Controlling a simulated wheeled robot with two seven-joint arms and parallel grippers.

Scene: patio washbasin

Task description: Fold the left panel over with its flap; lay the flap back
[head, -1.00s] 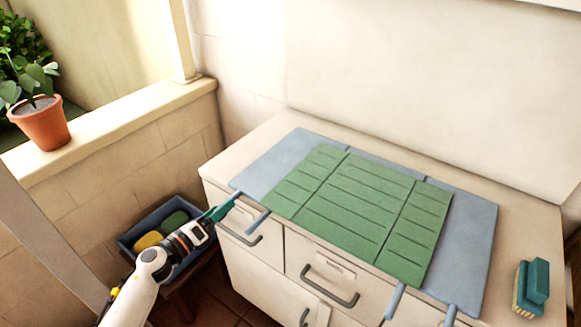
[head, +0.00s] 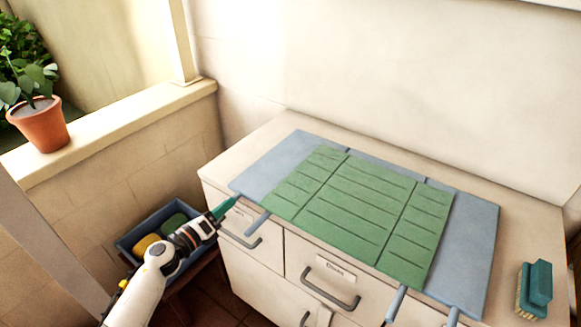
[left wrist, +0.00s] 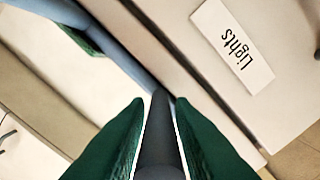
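A green ribbed mat (head: 346,211) lies flat on the counter, with seams dividing it into a left panel (head: 306,182), a middle and a right panel (head: 417,240). Blue cloth shows around it: a left part (head: 277,165) and a right part (head: 474,246). Blue strips hang at the counter's front edge, one near the left corner (head: 258,222). My left gripper (head: 232,203) is at the front left corner, beside the blue left part. My right gripper is not visible.
Drawers with handles (head: 330,288) are below the counter; one label reads "Lights" (left wrist: 232,45). A teal brush (head: 534,287) stands at the counter's right end. A bin (head: 135,233) with sponges is low at the left. A potted plant (head: 40,124) stands on the ledge.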

